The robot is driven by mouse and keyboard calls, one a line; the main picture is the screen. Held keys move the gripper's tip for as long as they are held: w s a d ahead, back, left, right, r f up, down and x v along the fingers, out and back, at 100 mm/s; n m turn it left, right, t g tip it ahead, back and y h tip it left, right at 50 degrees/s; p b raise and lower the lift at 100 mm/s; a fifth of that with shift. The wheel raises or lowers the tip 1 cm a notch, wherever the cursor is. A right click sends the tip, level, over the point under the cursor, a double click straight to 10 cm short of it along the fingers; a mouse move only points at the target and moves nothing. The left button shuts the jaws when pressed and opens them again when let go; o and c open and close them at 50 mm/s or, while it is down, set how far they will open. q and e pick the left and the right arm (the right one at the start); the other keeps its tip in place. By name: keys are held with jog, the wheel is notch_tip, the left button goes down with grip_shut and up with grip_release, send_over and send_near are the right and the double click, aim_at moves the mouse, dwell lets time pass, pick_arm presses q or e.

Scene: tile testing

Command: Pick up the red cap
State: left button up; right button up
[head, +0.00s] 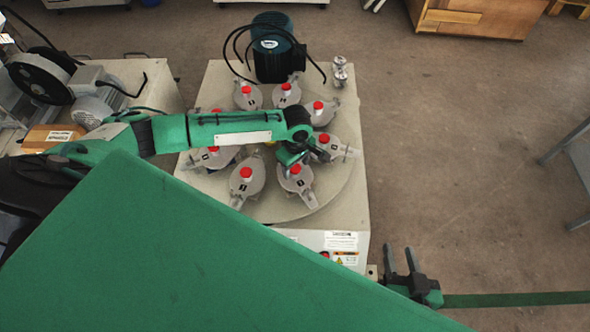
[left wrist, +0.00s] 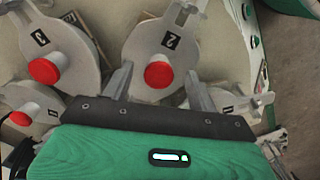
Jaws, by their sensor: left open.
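Several grey jars with red caps stand in a ring on a round plate (head: 318,203). In the left wrist view, the red cap (left wrist: 158,75) of the jar labelled 2 lies between the fingers of my left gripper (left wrist: 157,86). The fingers stand apart on either side of it; I cannot tell whether they touch it. In the head view my left gripper (head: 292,156) reaches over the right part of the ring, and the arm hides some of the ring. Another red cap (left wrist: 44,71), on jar 3, is to the left. My right gripper (head: 402,262) is open and empty, right of the machine.
A dark motor (head: 272,48) with black cables stands behind the ring on the machine's pale top (head: 350,113). A small metal fitting (head: 340,72) stands at the back right corner. Another machine (head: 150,80) is to the left. The floor (head: 450,150) on the right is clear.

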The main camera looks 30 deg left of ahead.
pick_arm(q)
jog(key=shift+f, duration=0.2)
jog(key=c, duration=1)
jog(key=shift+r, duration=0.1)
jog(key=shift+c, duration=0.3)
